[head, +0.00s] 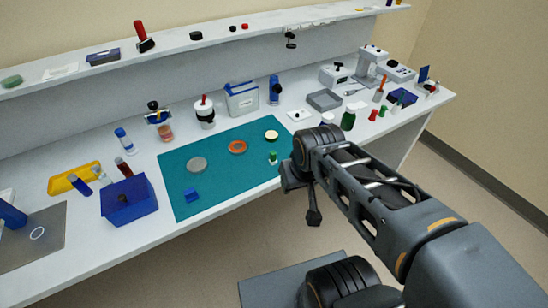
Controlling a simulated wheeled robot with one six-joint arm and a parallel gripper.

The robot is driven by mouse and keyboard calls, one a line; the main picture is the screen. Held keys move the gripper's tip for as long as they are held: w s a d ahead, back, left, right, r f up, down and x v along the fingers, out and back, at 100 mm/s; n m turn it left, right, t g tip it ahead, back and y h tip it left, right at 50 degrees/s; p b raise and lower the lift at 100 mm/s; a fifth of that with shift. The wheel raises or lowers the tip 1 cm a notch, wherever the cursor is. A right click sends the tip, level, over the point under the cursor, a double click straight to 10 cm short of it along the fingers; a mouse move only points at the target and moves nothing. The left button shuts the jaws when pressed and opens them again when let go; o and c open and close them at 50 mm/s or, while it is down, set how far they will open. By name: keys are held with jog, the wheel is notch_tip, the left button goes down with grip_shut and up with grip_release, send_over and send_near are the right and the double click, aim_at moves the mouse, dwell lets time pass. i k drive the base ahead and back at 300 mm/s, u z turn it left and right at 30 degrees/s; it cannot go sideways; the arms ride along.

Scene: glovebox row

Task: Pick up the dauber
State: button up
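I cannot tell for certain which thing is the dauber. A white jar with a dark band and a red handle standing up from it (204,108) is behind the teal mat (215,178). A stamp-like tool with a red handle and dark foot (143,38) stands on the upper shelf. A small green-and-white bottle (273,158) stands on the mat near its right edge. My gripper (314,217) hangs beyond the counter's front edge, right of the mat and apart from everything. Its fingers are too small and dark to show whether they are open.
The mat also holds a grey disc (197,164), an orange ring (237,147) and a blue block (192,194). A blue box (128,200) and yellow tray (74,178) stand left. White instruments (371,65) crowd the right. The mat's front middle is clear.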

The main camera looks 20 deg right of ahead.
aim_at(273, 155)
jog(key=z, duration=0.05)
jog(key=k, duration=1.15)
jog(key=u, duration=0.9)
jog(key=i, duration=1.35)
jog(key=z, duration=0.95)
jog(key=i, duration=0.2)
jog(key=z, duration=0.25)
